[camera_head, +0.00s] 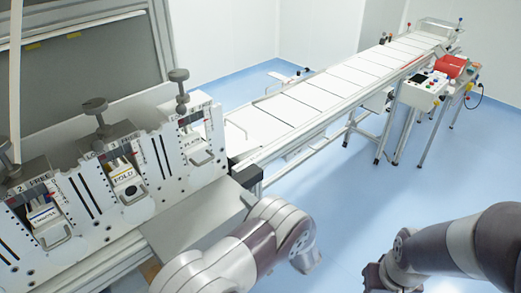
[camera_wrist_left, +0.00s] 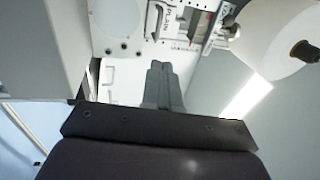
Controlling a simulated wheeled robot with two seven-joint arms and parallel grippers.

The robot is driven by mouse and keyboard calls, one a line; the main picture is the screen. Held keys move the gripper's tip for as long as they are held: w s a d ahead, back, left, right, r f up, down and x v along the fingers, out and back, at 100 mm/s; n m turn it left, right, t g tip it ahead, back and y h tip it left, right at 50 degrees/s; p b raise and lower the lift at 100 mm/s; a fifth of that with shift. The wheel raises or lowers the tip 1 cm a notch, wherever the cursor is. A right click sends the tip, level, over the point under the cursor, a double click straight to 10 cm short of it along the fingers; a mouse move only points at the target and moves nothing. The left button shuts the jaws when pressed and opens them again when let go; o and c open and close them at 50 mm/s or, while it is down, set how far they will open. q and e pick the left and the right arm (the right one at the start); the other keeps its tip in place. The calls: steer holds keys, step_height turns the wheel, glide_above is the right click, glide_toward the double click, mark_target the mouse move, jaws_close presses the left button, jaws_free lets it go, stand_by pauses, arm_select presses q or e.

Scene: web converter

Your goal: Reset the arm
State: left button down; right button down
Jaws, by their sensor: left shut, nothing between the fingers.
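My left gripper (camera_wrist_left: 163,68) shows in the left wrist view with its two dark fingers together and nothing between them. It points toward a white machine panel (camera_wrist_left: 120,20) marked PLAIN, which appears upside down there; I cannot tell the exact gap. In the head view my left arm (camera_head: 270,240) comes in at the bottom, beside the machine's front, and its fingers are not clearly visible. My right arm (camera_head: 450,250) enters from the right and bends downward at the bottom; its gripper cannot be made out.
A white converter unit (camera_head: 125,180) with several knobs and labels, including FOLD, stands at the left. A long conveyor (camera_head: 320,95) runs to the back right. A control box (camera_head: 422,92) and a red roll (camera_head: 449,66) stand there. Blue floor (camera_head: 350,200) lies open between.

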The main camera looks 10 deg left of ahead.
arm_select(q)
steer(key=w+d+f+n+h, duration=0.25)
steer(key=d+f+h, duration=0.25)
steer(key=f+h, duration=0.55)
steer(key=s+d+n+g+h, duration=0.2)
steer(key=s+d+g+h, duration=0.1)
steer(key=s+g+h, duration=0.35)
steer(key=s+a+r+n+g, duration=0.1)
steer(key=s+a+r+g, duration=0.1)
steer(key=s+a+r, duration=0.4)
steer(key=s+a+r+n+g+y, duration=0.1)
steer(key=s+a+r, duration=0.5)
steer(key=s, duration=0.6)
steer(key=a+n+g, duration=0.1)
steer(key=a, duration=0.1)
steer(key=shift+s+a+r+g, duration=0.2)
steer(key=shift+a+r+g, duration=0.05)
steer(key=shift+a+g, duration=0.1)
